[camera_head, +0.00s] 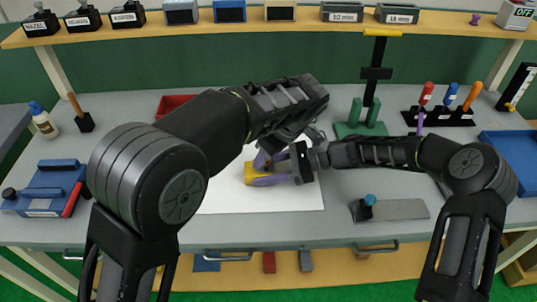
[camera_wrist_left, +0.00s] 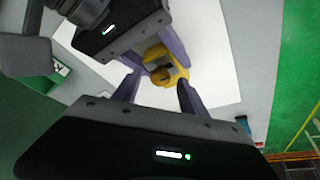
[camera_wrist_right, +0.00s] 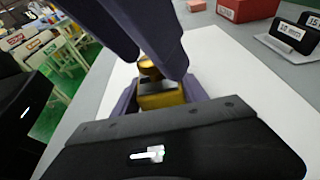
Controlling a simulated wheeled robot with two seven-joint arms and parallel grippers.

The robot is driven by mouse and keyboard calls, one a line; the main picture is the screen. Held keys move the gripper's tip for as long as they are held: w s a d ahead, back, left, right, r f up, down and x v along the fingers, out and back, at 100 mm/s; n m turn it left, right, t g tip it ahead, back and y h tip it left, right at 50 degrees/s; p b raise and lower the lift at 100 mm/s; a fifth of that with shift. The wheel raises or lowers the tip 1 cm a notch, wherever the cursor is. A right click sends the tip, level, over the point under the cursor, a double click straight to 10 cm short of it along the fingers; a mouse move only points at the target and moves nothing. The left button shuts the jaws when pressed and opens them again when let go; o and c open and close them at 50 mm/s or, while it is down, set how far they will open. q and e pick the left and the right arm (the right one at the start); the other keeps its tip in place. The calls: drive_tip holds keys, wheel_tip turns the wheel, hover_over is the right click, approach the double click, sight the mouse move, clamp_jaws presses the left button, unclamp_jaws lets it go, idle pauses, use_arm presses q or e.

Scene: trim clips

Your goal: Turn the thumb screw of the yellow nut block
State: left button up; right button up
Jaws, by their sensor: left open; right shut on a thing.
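The yellow nut block (camera_head: 249,174) is over the white sheet in the head view, partly covered by purple fingers. My right gripper (camera_head: 260,171) is shut on it from the right. In the right wrist view the block (camera_wrist_right: 162,98) sits between its fingers. The brass-coloured thumb screw (camera_wrist_right: 148,68) stands on top of the block. My left gripper (camera_wrist_left: 157,84) is open above, its fingers on either side of the screw (camera_wrist_left: 161,76) in the left wrist view. I cannot tell whether they touch it. In the head view my left arm hides most of the left gripper.
The white sheet (camera_head: 225,199) lies on the grey table. A red bin (camera_head: 172,103) stands behind, partly hidden by my left arm. A green stand (camera_head: 361,126) is at the back, with a grey plate with a blue knob (camera_head: 397,210) at the right. A blue fixture (camera_head: 42,193) is at the left.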

use_arm(q)
drive_tip(key=shift+c, duration=0.5)
clamp_jaws()
